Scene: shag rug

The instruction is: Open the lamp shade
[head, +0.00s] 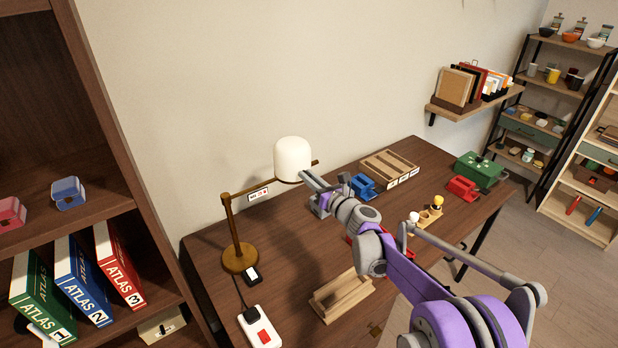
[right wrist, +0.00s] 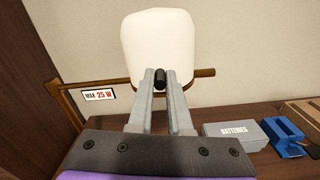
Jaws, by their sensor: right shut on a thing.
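The desk lamp has a round wooden base (head: 240,258), an upright wooden post and a wooden arm. Its white lamp shade (head: 292,158) sits upright on the arm and also fills the top of the right wrist view (right wrist: 160,40). My right gripper (head: 306,178) is at the shade's lower right edge. In the right wrist view its two fingers (right wrist: 160,82) are shut on a small black knob (right wrist: 160,76) at the front of the shade's lower rim. The inside of the shade is hidden. My left gripper is not in view.
A "MAX 25 W" label (right wrist: 100,94) hangs by the lamp arm. A "BATTERIES" box (right wrist: 235,135) and blue holder (right wrist: 283,135) stand to the right. On the desk are bulbs in a wooden holder (head: 430,216), a wooden rack (head: 342,295) and a white switch box (head: 260,328).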

